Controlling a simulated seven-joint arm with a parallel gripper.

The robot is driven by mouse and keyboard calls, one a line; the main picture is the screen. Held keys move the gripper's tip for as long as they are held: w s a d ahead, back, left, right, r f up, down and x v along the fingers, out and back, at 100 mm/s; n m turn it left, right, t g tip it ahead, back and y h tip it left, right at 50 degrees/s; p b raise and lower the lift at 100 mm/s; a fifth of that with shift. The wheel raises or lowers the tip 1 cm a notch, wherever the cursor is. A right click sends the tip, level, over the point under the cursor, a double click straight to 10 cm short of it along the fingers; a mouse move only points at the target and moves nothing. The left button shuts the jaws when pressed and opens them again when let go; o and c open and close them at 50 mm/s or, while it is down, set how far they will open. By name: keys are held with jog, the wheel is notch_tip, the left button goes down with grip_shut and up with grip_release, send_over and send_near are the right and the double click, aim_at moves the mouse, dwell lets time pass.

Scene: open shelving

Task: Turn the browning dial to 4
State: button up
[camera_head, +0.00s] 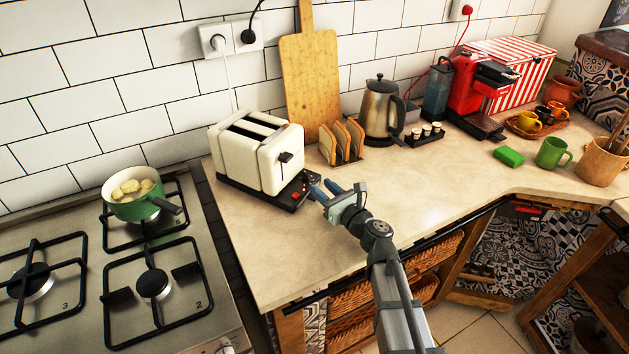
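A cream two-slot toaster (255,152) with a black base stands on the worktop, left of the middle. Its black lever shows on the end facing right. The control strip (294,196) sticks out at the front right of the base, with a small red button on it. The browning dial is too small to make out clearly, and its setting cannot be read. My gripper (325,189) is just right of the control strip, with its two fingers pointing toward it and a gap between them. It holds nothing that I can see. Whether a finger touches the dial cannot be told.
A toast rack (342,141) with bread stands behind my gripper, beside a kettle (381,110). A wooden board (309,80) leans on the tiled wall. A gas hob (110,280) with a green pan (136,205) is at left. The worktop front is clear.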

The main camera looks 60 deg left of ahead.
jog(key=d, duration=0.4)
jog(key=w+d, duration=0.1)
jog(key=d, duration=0.1)
jog(key=shift+d, duration=0.35)
